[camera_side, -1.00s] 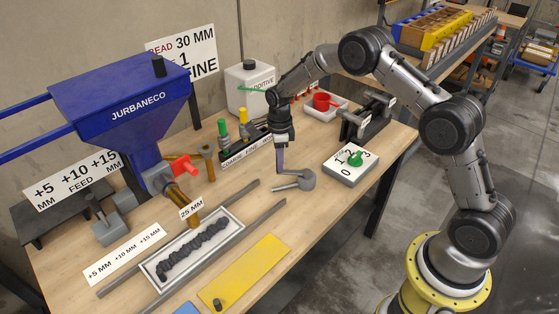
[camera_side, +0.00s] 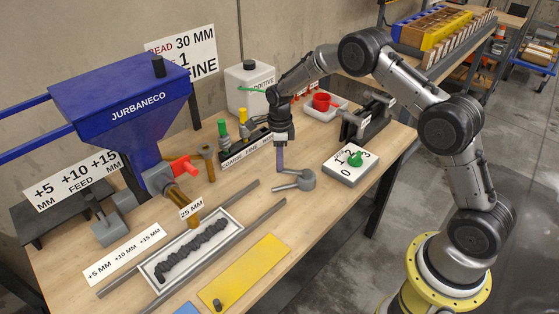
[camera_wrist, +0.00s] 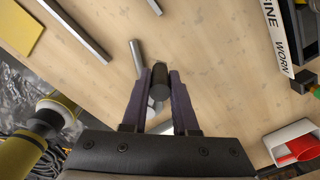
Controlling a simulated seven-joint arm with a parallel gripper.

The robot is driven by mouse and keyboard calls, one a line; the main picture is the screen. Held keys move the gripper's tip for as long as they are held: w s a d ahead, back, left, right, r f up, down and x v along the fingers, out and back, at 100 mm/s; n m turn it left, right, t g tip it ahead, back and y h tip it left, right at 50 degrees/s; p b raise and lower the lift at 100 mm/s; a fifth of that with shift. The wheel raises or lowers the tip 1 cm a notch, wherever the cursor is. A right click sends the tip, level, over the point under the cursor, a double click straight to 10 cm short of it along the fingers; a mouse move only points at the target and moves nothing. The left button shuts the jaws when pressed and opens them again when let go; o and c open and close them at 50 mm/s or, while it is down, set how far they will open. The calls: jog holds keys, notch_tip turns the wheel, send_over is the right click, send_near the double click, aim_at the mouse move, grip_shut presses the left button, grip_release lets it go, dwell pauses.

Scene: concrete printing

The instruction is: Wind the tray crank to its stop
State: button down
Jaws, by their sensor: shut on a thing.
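The grey tray crank (camera_side: 307,180) stands on the bench right of the rails, with its round hub and short arm in the side view. My gripper (camera_side: 280,166) points down at the left of the hub. In the wrist view, my gripper (camera_wrist: 159,75) is shut on the dark crank handle (camera_wrist: 160,86), which sits between the two purple fingers. A grey rod (camera_wrist: 136,55) shows just left of the fingers. The white tray (camera_side: 232,214) holds a dark wavy bead and lies between the rails under the blue hopper. The hub is hidden in the wrist view.
Two grey rails (camera_side: 262,221) flank the tray. A yellow plate (camera_side: 250,270) lies in front of them. A dial box with a green knob (camera_side: 345,172) stands right of the crank.

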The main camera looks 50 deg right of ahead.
jog(key=shift+s+d+m, duration=0.6)
jog(key=shift+d+m, duration=1.25)
jog(key=shift+d, duration=0.3)
jog(key=shift+s+d+m, duration=0.6)
jog(key=shift+d+m, duration=1.3)
jog(key=shift+d, duration=0.25)
jog(key=shift+s+d+m, duration=0.6)
jog(key=shift+d+m, duration=1.25)
jog(key=shift+d, duration=0.3)
jog(key=c, duration=0.7)
grip_release()
